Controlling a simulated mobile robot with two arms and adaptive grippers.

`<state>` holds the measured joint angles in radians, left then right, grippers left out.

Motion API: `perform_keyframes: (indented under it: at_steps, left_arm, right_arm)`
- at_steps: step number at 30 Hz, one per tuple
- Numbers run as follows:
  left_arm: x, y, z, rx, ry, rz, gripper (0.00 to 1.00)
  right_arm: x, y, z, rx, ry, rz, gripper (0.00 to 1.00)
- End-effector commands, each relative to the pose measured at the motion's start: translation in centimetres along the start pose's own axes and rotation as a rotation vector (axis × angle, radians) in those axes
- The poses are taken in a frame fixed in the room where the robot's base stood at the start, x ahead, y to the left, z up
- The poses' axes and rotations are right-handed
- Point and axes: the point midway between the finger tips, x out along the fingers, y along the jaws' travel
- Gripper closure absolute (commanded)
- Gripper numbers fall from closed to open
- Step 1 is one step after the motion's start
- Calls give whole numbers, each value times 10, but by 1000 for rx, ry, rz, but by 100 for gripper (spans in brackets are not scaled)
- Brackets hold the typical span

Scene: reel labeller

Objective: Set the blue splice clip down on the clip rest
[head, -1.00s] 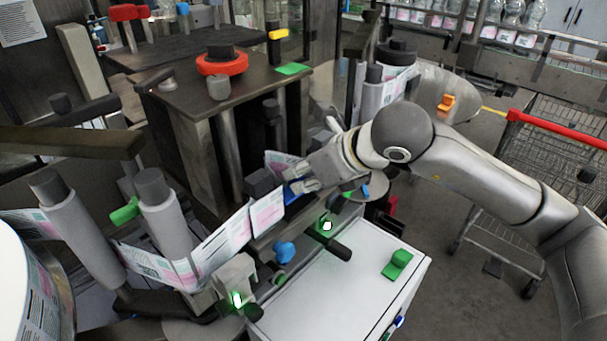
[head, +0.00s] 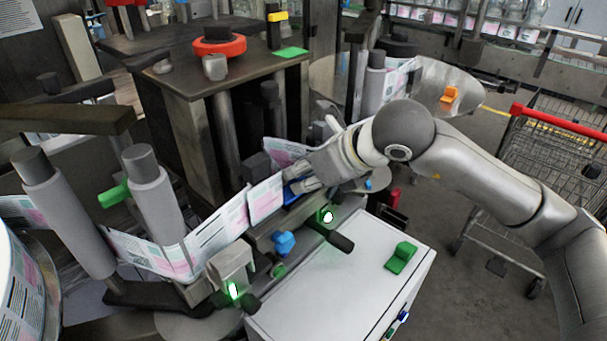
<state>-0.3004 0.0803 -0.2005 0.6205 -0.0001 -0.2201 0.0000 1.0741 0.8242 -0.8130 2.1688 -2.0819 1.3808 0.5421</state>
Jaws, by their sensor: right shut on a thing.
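My right gripper (head: 298,187) is shut on the blue splice clip (head: 291,193), which is mostly hidden by the fingers. The gripper is at the printed label web (head: 265,199), by its right end above the dark rail. Whether the clip touches the web cannot be told. A flat green pad (head: 291,52) lies on the dark cabinet top, and a green block (head: 401,257) sits on the white top. I cannot tell which, if either, is the clip rest. My left gripper is not in view.
The white cabinet top (head: 345,290) is mostly clear. A blue knob (head: 284,242) and lit green lamps (head: 327,216) stand along its rail. Grey rollers (head: 158,200) carry the web at left. A red knob (head: 218,45) is on the dark cabinet. A wire cart (head: 545,170) stands at right.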

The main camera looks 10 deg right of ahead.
Motion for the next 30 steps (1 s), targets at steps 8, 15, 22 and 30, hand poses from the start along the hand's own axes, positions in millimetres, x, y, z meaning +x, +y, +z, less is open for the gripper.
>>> perform_keyframes:
  at_steps: [8, 15, 22, 30]
  left_arm:
    - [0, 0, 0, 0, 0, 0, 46]
    - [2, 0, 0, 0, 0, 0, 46]
    - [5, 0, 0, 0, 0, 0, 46]
    - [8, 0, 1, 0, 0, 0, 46]
  right_arm:
    - [0, 0, 0, 0, -1, 0, 100]
    - [0, 0, 0, 0, -1, 0, 100]
    - [1, 0, -1, 0, 0, 0, 100]
    - [1, 0, -1, 0, -1, 0, 100]
